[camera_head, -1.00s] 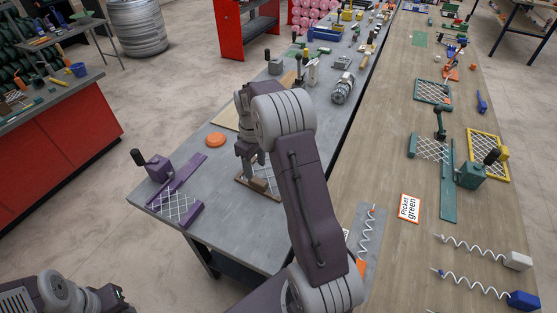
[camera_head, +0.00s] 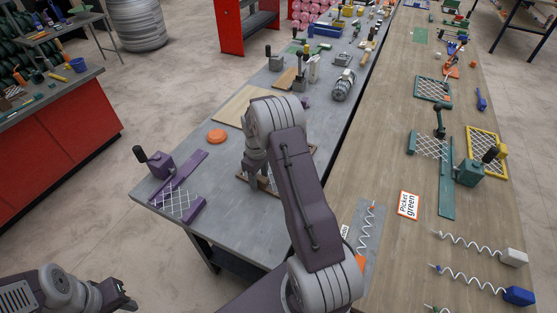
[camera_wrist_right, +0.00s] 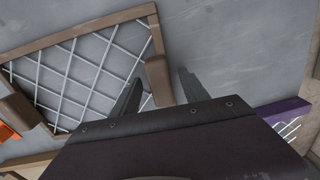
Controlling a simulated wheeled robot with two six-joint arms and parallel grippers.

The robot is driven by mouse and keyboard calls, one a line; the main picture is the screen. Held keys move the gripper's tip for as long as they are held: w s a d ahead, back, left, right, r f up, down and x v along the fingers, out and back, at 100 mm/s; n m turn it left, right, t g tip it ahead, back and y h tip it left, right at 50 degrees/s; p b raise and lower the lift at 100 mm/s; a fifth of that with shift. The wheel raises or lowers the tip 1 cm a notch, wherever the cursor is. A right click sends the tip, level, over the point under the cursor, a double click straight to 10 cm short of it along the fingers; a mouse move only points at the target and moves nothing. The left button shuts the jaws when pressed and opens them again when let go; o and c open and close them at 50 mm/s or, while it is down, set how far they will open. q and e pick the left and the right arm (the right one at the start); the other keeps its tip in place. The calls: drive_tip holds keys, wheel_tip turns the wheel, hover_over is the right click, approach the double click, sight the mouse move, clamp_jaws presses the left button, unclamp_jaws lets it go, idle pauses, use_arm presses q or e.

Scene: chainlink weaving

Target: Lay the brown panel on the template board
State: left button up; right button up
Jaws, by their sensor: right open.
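The brown panel (camera_head: 241,178), a wire mesh in a brown frame, lies flat on the grey table, mostly hidden behind my right gripper (camera_head: 264,182). In the right wrist view the brown panel (camera_wrist_right: 82,34) shows its mesh and a brown block (camera_wrist_right: 158,80) on its near edge. My right gripper (camera_wrist_right: 160,92) is open, with one finger on either side of that block; contact cannot be told. A flat tan board (camera_head: 250,103), perhaps the template board, lies beyond the panel. My left gripper (camera_head: 124,296) is at the lower left, away from the table; its jaws are too small to tell.
An orange disc (camera_head: 217,136) and a purple mesh panel (camera_head: 178,202) with a crank device (camera_head: 158,164) are left of the brown panel. A motor-like cylinder (camera_head: 344,86) stands beyond. A wooden table with green and yellow panels runs along the right.

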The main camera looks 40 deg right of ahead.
drive_tip(key=shift+r, duration=0.1)
clamp_jaws()
